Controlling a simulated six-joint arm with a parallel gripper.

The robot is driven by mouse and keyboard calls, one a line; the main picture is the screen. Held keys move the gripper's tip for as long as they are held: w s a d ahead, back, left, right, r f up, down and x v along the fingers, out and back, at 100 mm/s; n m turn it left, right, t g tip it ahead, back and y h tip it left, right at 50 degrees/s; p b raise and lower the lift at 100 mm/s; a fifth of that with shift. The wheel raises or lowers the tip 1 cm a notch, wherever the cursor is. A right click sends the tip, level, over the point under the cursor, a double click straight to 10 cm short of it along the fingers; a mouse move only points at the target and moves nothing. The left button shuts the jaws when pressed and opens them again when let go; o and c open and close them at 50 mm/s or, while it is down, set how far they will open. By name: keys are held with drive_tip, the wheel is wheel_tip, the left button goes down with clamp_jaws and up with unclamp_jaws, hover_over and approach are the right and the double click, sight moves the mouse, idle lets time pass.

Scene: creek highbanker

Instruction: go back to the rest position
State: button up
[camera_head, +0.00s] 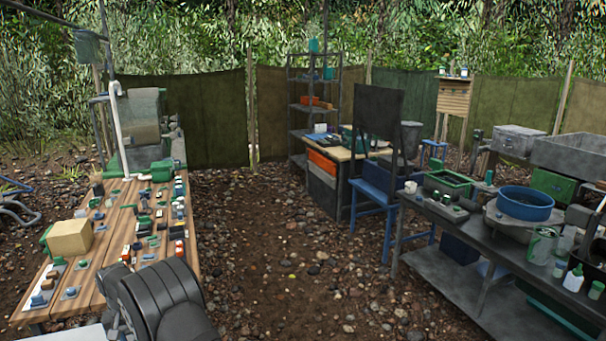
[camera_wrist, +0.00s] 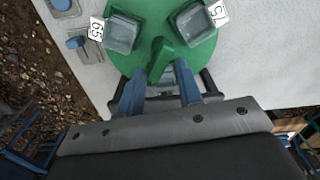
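In the wrist view my gripper (camera_wrist: 160,82) shows two blue-grey fingers that stand apart, with a gap between them. They point at a round green tray (camera_wrist: 130,62) on a pale surface. A green upright piece (camera_wrist: 163,52) at the tray's middle shows between and beyond the fingertips; I see no finger closed on it, though the exact distance is hard to tell. In the head view only a dark part of my arm (camera_head: 160,300) shows at the lower left; the fingers are hidden there.
Two clear square cups sit on the green tray, beside tags 65 (camera_wrist: 97,28) and 75 (camera_wrist: 219,13). A wooden table (camera_head: 115,250) full of small items stands left. A grey bench (camera_head: 470,235) with a blue basin (camera_head: 525,205) stands right. Gravel ground (camera_head: 285,260) between them is open.

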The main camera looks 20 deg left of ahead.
drive_tip(key=shift+s+d+f+n, duration=0.1)
drive_tip(key=shift+d+f+n, duration=0.1)
drive_tip(key=shift+f+n, duration=0.55)
drive_tip(key=m, duration=0.5)
drive_tip(key=shift+f, duration=0.3)
drive_tip(key=shift+m, duration=0.45)
drive_tip(key=shift+s, duration=0.15)
wheel_tip(320, 180, up, 9)
drive_tip(key=m, duration=0.4)
drive_tip(key=shift+w+a+f, duration=0.1)
drive_tip(key=shift+f, duration=2.05)
drive_tip(key=shift+w+a+f, duration=0.1)
drive_tip(key=shift+f, duration=2)
